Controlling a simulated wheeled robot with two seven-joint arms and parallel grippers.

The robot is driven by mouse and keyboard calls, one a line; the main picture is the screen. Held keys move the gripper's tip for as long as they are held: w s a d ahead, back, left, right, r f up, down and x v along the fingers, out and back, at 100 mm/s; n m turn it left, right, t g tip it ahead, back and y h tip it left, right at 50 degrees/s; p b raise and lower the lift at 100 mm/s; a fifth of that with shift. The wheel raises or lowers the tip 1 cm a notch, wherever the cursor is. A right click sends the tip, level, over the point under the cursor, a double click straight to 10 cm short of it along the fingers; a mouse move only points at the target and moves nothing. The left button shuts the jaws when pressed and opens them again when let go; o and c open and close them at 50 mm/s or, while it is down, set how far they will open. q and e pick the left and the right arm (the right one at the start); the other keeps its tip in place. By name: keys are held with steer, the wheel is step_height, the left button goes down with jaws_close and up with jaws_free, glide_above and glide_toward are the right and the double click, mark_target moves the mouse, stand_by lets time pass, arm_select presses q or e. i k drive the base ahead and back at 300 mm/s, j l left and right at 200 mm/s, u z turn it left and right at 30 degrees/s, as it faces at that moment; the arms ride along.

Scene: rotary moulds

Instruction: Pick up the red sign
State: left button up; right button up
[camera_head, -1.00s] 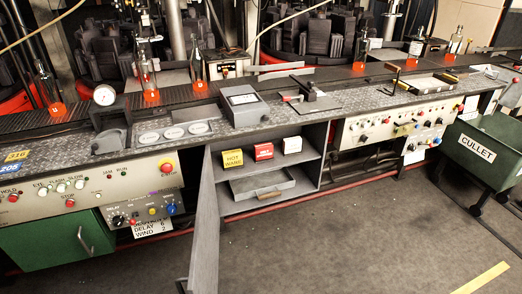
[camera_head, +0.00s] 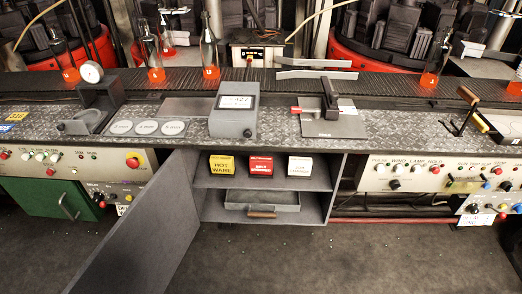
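The red sign (camera_head: 261,166) stands on the upper shelf inside the open cabinet, in the middle of three signs. A yellow sign (camera_head: 222,165) reading "HOT WARE" stands to its left and a white sign (camera_head: 300,166) to its right, with gaps between them. The red sign's lettering is too small to read. Neither of my grippers shows in the head view.
The grey cabinet door (camera_head: 140,225) is swung open toward me on the left. Below the shelf sits a grey drawer or tray (camera_head: 262,200) with a brown handle. A grey box with a display (camera_head: 235,112) stands on the counter above. The floor in front is clear.

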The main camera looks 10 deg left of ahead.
mark_target(260, 166)
steer(key=i+l+u, duration=0.1)
steer(key=i+l, duration=0.2)
steer(key=l, duration=0.15)
steer(key=i+l+u, duration=0.1)
steer(key=i+l, duration=0.25)
steer(key=l, duration=0.1)
